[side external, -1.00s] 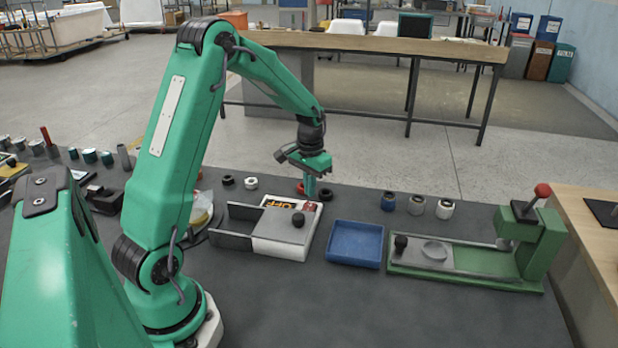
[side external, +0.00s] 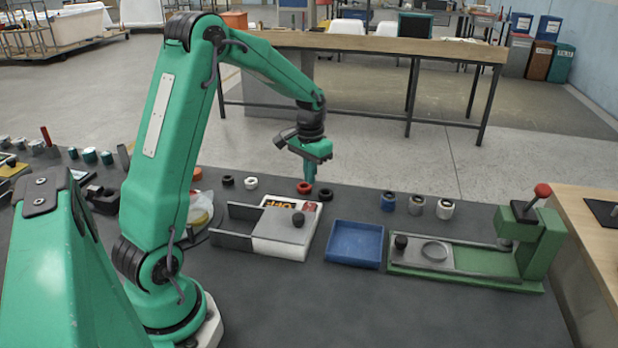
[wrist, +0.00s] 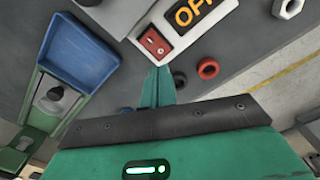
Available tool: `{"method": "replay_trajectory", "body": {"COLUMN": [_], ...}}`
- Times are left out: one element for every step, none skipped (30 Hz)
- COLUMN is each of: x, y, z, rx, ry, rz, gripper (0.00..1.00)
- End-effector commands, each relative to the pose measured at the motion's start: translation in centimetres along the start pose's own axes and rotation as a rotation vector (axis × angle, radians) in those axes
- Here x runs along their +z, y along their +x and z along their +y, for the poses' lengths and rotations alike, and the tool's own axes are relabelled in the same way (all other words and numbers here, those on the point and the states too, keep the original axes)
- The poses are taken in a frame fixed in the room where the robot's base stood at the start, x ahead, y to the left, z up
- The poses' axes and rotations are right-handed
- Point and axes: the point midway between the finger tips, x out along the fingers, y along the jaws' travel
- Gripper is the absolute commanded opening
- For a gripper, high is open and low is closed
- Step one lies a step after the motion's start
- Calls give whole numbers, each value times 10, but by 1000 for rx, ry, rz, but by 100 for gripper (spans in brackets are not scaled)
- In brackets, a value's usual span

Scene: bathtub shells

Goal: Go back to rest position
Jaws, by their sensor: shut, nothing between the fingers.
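My gripper (side external: 311,175) is shut and empty. In the side external view it points down, raised above the far part of the dark bench, near a red ring (side external: 304,187) and a black ring (side external: 326,194). In the wrist view its closed fingers (wrist: 157,85) show at the centre, with the red ring (wrist: 208,68) to their right. The white box (side external: 282,240) has a grey sliding cover with a black knob, and part of its OFF label and red switch (wrist: 155,43) is uncovered.
A blue tray (side external: 355,243) stands right of the box. A green press (side external: 465,262) with a red-knobbed lever is farther right. Several small collars stand behind it, including a blue one (side external: 388,201). A white ring (side external: 250,183) lies at the back. The front bench surface is clear.

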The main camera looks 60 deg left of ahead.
Motion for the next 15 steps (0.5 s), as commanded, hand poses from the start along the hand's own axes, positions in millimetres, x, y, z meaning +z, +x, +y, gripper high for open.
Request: {"method": "replay_trajectory", "body": {"x": [0, 0, 0, 1, 1, 2, 3, 4, 6, 7, 9, 12, 15, 18, 22], "y": [0, 0, -1, -2, -3, -5, -7, -10, -14, -17, -21, -26, -31, -36, -43], "z": [0, 0, 1, 1, 2, 3, 5, 6, 9, 12, 14, 18, 21, 25, 30], "rx": [0, 0, 0, 0, -1, -1, -2, -2, -3, -4, -5, -6, -7, -8, -9], "ry": [0, 0, 1, 2, 3, 4, 6, 8, 12, 15, 18, 23, 26, 31, 38], "rz": [0, 0, 1, 3, 4, 8, 11, 15, 21, 26, 33, 41, 50, 58, 69], "gripper": [0, 0, 0, 0, 0, 0, 0, 0, 0, 0, 0, 0, 0, 0, 0]}}
